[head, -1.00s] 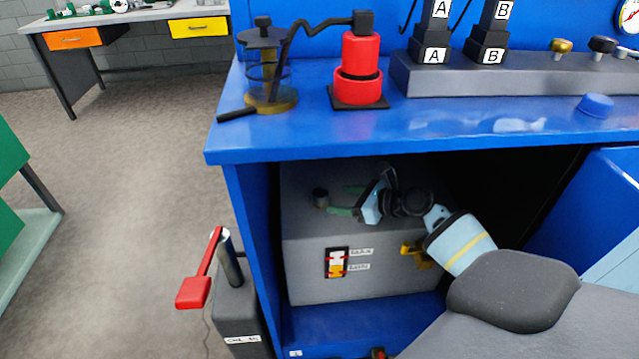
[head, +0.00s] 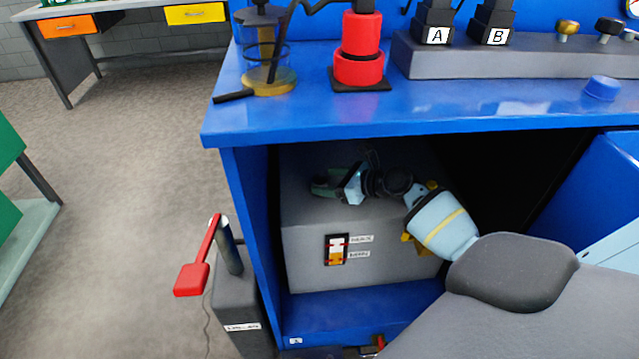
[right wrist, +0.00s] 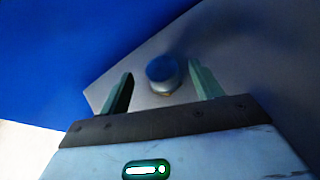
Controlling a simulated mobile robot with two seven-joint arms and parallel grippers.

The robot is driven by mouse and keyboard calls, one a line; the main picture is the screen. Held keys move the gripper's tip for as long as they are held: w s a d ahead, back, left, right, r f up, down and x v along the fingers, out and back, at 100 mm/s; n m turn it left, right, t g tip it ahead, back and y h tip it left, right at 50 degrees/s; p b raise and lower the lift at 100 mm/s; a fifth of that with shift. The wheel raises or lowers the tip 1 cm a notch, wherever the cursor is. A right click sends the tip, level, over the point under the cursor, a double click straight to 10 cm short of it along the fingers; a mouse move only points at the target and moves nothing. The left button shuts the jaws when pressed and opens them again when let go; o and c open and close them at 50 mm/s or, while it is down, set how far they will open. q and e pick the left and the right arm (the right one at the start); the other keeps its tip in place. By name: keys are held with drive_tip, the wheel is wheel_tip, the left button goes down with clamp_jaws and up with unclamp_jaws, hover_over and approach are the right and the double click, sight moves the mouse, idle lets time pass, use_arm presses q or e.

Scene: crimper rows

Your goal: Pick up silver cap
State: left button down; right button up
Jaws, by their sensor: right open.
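The silver cap (right wrist: 163,72) stands on the grey box inside the blue cabinet. In the right wrist view it shows as a short round cap with a bluish-grey top, between the two green fingers, with gaps on both sides. My right gripper (head: 328,183) reaches into the cabinet from the right, over the box top. It is open, with its fingers on either side of the cap in the wrist view; I cannot tell how far down they reach. In the head view the gripper hides the cap. My left gripper is not in view.
The grey box (head: 308,245) has a small switch panel (head: 336,249) on its front. The blue bench top (head: 450,112) overhangs my right arm. The cabinet's left wall (head: 252,225) and open door (head: 600,200) flank it. A red-handled lever (head: 192,280) stands outside left.

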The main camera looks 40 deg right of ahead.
sight(320, 179)
drive_tip(key=shift+b+x, duration=0.45)
drive_tip(key=shift+x, duration=1.25)
drive_tip(key=shift+d, duration=0.1)
drive_tip(key=shift+c, duration=0.4)
drive_tip(key=c, duration=1)
